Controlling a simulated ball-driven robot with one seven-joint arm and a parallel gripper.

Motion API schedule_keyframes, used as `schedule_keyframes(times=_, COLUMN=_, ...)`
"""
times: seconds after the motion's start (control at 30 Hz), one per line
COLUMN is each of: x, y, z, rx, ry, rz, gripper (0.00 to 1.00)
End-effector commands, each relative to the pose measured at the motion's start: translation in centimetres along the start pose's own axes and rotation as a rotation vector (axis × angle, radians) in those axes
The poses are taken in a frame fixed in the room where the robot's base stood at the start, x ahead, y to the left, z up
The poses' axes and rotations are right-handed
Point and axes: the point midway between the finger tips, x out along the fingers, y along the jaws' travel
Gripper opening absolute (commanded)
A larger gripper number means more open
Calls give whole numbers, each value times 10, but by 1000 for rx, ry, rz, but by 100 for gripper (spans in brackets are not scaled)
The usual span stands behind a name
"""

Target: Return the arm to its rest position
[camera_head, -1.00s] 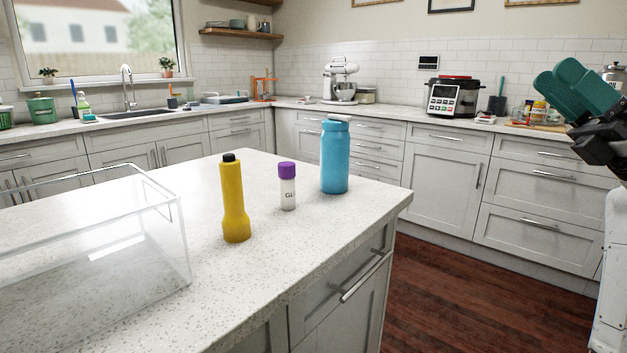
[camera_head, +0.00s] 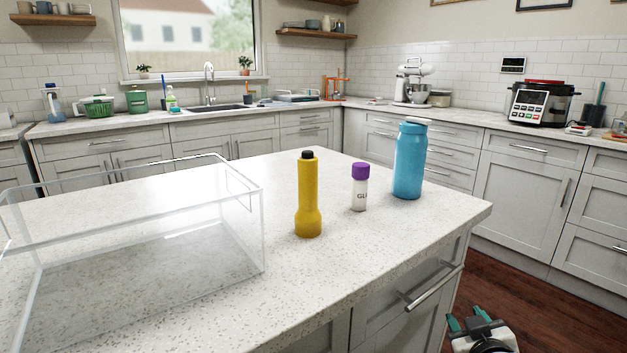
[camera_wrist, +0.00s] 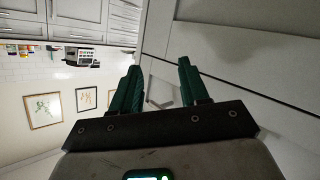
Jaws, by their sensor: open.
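My gripper (camera_head: 470,324) shows at the bottom right of the head view, low beside the island counter and above the dark wood floor. In the wrist view my gripper (camera_wrist: 160,88) has its two green fingers apart, with nothing between them. A grey cabinet front with a handle lies beyond the fingers in that view. Most of my arm is out of the head view.
The island counter (camera_head: 200,305) holds a clear box (camera_head: 262,215), a yellow flashlight (camera_head: 308,200), a purple-capped bottle (camera_head: 359,190) and a blue bottle (camera_head: 409,165). Its right edge is close to my gripper. Wood floor (camera_head: 540,305) shows at right.

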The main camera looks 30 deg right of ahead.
Motion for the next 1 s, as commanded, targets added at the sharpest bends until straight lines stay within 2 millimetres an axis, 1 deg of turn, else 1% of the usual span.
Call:
schedule_keyframes(times=0.03, x=-7, y=-27, z=24, rx=0, ry=-81, rz=-73, gripper=45)
schedule_keyframes(times=0.07, x=-12, y=-42, z=38, rx=1, ry=-131, rz=-114, gripper=45)
schedule_keyframes(times=0.1, x=-20, y=-60, z=56, rx=-1, ry=-198, rz=-168, gripper=45)
schedule_keyframes(times=0.17, x=-36, y=-86, z=84, rx=-11, ry=-302, rz=-246, gripper=45)
schedule_keyframes(times=0.2, x=-49, y=-102, z=103, rx=-22, ry=-372, rz=-297, gripper=45)
schedule_keyframes(times=0.27, x=-69, y=-121, z=130, rx=-45, ry=-473, rz=-365, gripper=45)
schedule_keyframes(times=0.3, x=-82, y=-131, z=145, rx=-61, ry=-535, rz=-407, gripper=45)
schedule_keyframes(times=0.37, x=-103, y=-143, z=166, rx=-89, ry=-622, rz=-462, gripper=45)
schedule_keyframes(times=0.4, x=-116, y=-149, z=180, rx=-109, ry=-677, rz=-493, gripper=45)
schedule_keyframes(times=0.5, x=-148, y=-159, z=208, rx=-161, ry=-800, rz=-563, gripper=45)
schedule_keyframes(times=0.67, x=-197, y=-162, z=245, rx=-256, ry=-979, rz=-652, gripper=45)
schedule_keyframes(times=0.7, x=-207, y=-159, z=244, rx=-272, ry=-1007, rz=-663, gripper=45)
schedule_keyframes(times=0.73, x=-207, y=-156, z=233, rx=-264, ry=-999, rz=-658, gripper=45)
schedule_keyframes(times=0.87, x=-212, y=-148, z=213, rx=-262, ry=-996, rz=-657, gripper=45)
schedule_keyframes(times=1.0, x=-221, y=-138, z=187, rx=-262, ry=-994, rz=-656, gripper=45)
